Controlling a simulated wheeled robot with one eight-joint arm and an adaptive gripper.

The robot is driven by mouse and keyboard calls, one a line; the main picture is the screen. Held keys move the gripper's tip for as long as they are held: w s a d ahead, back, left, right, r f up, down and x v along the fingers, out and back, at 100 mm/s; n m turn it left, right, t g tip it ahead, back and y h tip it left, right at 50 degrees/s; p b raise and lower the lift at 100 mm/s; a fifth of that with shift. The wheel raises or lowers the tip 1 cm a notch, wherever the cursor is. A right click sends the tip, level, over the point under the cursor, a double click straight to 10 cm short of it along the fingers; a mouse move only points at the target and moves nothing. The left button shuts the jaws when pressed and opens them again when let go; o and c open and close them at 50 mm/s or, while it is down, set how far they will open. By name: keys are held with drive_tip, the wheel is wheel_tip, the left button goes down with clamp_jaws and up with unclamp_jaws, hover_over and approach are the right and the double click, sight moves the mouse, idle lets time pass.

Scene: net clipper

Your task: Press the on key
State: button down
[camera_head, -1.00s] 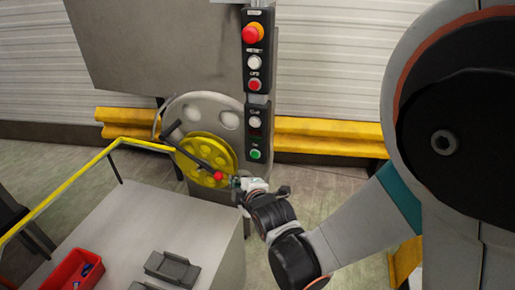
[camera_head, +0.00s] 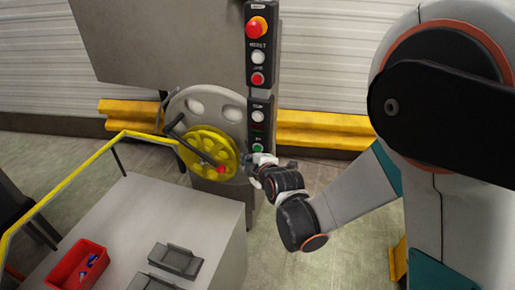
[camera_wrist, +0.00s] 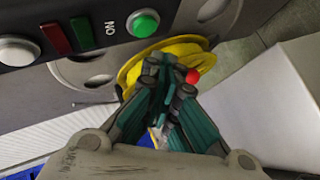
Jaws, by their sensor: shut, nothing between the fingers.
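The on key is a round green button (camera_head: 258,147) near the bottom of the lower black control box on the machine's post. In the wrist view the green button (camera_wrist: 143,23) sits beside the printed word ON, at the upper middle. My gripper (camera_head: 250,160) is just below and left of the button in the head view. In the wrist view my gripper (camera_wrist: 168,90) has its teal fingers together and empty. Its tips lie below the green button in that picture, in front of the yellow wheel. I cannot tell whether they touch anything.
A yellow wheel (camera_head: 207,143) with a dark crank and a red knob (camera_head: 221,169) is left of my gripper. A red emergency button (camera_head: 257,27) and other buttons are higher on the post. A grey table (camera_head: 200,220) with a red bin (camera_head: 62,276) stands at lower left.

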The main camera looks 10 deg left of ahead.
drive_tip(key=shift+w+d, duration=0.1)
drive_tip(key=shift+w, duration=0.65)
drive_tip(key=shift+w, duration=0.15)
idle(0.8)
drive_tip(key=shift+w, duration=0.3)
drive_tip(key=shift+w, duration=0.4)
idle(0.8)
drive_tip(key=shift+s+b, duration=0.4)
drive_tip(key=shift+s, duration=0.45)
drive_tip(key=shift+s+a+b, duration=0.2)
drive_tip(key=shift+s+b, duration=0.2)
drive_tip(key=shift+s, duration=2.1)
